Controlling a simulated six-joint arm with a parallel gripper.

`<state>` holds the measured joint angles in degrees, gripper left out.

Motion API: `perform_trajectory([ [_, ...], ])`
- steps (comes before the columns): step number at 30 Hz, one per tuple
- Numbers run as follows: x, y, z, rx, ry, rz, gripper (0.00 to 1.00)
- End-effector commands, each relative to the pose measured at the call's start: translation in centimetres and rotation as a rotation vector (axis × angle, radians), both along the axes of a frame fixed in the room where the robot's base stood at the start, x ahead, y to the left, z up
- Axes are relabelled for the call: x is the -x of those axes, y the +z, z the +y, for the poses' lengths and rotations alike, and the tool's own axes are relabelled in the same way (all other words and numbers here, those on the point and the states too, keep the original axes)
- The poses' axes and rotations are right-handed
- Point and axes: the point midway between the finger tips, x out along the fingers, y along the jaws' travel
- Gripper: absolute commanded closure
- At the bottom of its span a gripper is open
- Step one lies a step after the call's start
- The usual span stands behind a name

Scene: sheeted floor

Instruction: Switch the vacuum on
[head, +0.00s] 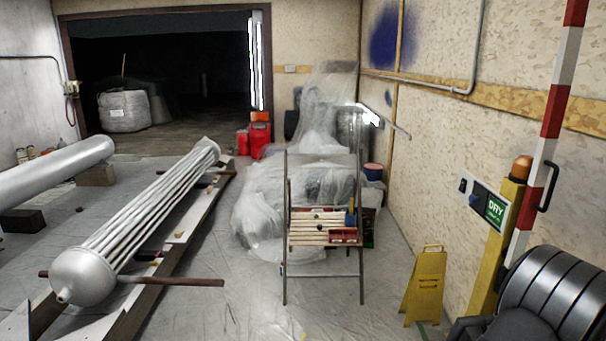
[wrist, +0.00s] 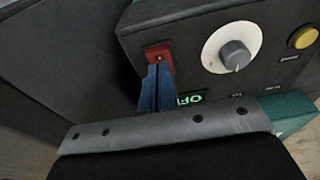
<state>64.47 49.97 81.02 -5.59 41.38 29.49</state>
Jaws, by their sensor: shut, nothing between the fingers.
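In the wrist view a dark control panel (wrist: 190,72) carries a red switch (wrist: 159,52), a grey knob (wrist: 234,54) on a white dial, and a yellow button (wrist: 303,37). A green lit label (wrist: 189,99) below the knob is partly covered; its letters seem to begin "OF". My gripper (wrist: 156,70) has its blue fingers shut together and empty. The fingertips are at the lower edge of the red switch; I cannot tell whether they touch it. Neither my gripper nor this panel can be made out in the head view.
In the head view a dark banded cylinder (head: 560,290) fills the lower right, beside a yellow floor sign (head: 425,287) and a striped pole (head: 552,125). A stepladder (head: 287,225) stands mid-floor before sheeted items. A long tube bundle (head: 150,215) lies left.

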Motion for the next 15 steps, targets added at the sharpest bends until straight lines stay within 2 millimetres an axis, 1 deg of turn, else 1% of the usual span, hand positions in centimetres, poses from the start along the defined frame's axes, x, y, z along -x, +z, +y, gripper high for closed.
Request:
perform_trajectory([
  [15,0.0,-0.38,0.0,0.0,0.0,0.0,1.0],
])
